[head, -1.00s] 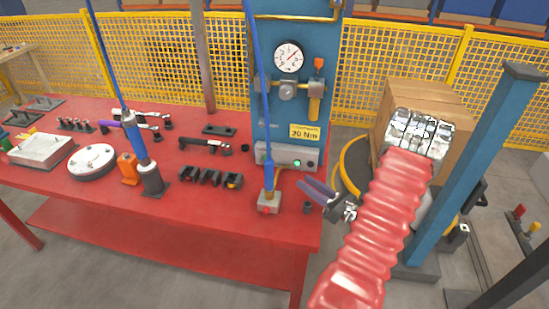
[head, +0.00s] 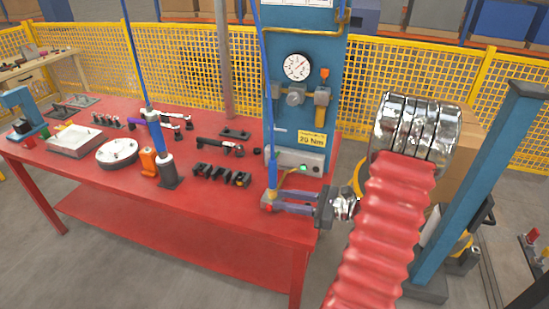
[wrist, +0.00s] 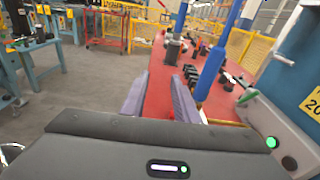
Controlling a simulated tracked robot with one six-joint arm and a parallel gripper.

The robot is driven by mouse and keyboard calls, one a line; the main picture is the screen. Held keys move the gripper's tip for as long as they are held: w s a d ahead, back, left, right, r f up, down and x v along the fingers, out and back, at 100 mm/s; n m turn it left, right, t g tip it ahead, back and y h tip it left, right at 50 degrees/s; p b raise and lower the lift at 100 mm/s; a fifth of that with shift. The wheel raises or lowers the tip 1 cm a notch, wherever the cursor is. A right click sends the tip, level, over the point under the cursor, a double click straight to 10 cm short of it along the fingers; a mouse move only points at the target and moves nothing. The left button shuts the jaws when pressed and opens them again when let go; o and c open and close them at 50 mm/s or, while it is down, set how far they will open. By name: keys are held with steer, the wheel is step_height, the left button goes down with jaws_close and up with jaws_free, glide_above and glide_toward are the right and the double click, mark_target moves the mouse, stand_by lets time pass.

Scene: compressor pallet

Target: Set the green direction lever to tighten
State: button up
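A small lever with a green end (wrist: 247,96) shows in the wrist view, right of the blue hanging tool (wrist: 213,68) and near the grey control box. I cannot clearly make it out in the head view. My gripper (wrist: 158,98) is open, with its two purple fingers spread and nothing held between them. In the head view my gripper (head: 275,200) reaches left over the table's right front edge, its fingertips close to the lower end of the blue tool (head: 272,150). Whether they touch it I cannot tell. The lever is to the right of my fingers in the wrist view.
The control box (head: 297,160) with a green lamp sits below the gauge (head: 297,67) on the blue column (head: 335,85). Another blue tool (head: 157,135) stands on the red table (head: 190,214). Black parts (head: 222,174) lie left of my gripper. Yellow fencing runs behind.

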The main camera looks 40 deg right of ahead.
steer(key=s+a+r+n+g, duration=0.3)
steer(key=a+n+g, duration=0.35)
steer(key=a, duration=0.45)
steer(key=s+a+r+n+g, duration=0.25)
steer(key=a+n+g, duration=0.25)
steer(key=a+n, duration=0.45)
steer(key=s+a+r+n+t+h, duration=0.3)
steer(key=s+a+r+n+h, duration=0.3)
steer(key=n, duration=0.7)
step_height(320, 180, up, 3)
steer(key=s+h, duration=0.1)
steer(key=h, duration=0.2)
steer(key=shift+a, duration=0.2)
steer(key=shift+f, duration=0.1)
